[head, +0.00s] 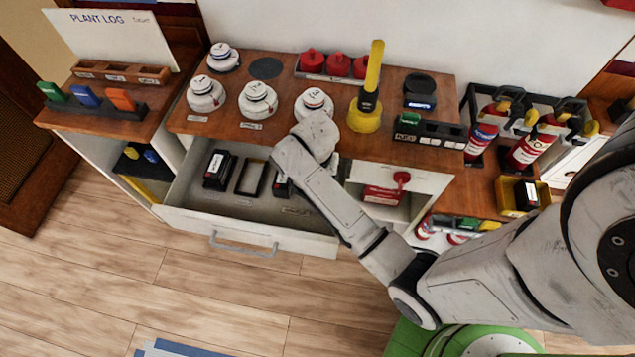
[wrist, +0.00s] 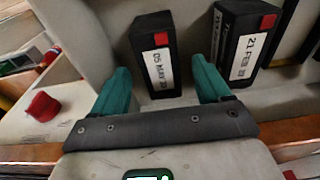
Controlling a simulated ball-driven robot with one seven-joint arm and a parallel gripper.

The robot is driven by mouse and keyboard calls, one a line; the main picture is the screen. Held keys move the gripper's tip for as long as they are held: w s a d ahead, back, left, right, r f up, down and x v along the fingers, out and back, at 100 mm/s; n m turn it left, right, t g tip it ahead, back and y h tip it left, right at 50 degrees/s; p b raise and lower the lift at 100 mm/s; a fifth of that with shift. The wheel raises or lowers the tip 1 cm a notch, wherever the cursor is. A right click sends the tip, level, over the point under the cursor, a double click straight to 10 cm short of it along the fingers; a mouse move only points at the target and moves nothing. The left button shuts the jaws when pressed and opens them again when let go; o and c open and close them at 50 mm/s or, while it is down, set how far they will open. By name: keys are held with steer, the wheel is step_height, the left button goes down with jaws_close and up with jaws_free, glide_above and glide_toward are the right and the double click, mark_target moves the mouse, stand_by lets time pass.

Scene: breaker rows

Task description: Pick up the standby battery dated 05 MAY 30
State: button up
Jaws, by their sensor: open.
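The standby battery dated 05 MAY 30 (wrist: 155,52) is a black block with a white label and a red square. It stands in the middle of the wrist view. My gripper (wrist: 161,75) is open, its two teal fingers to the left and right of the battery's near end, with gaps showing. A second black battery, dated 21 FEB with the year hard to read (wrist: 243,46), stands to the right. In the head view my arm hides my gripper and seems to hide the 05 MAY 30 battery. One battery (head: 282,186) shows partly beside my arm.
The open drawer (head: 250,235) also holds a battery (head: 217,169) at left and an empty black frame (head: 251,178). The wooden counter (head: 215,125) above carries white domed units and a yellow-handled tool (head: 372,85).

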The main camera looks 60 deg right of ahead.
steer(key=shift+w+d+f, duration=0.1)
steer(key=shift+d+f, duration=0.1)
steer(key=shift+f, duration=1.1)
steer(key=shift+c, duration=0.2)
jaws_close()
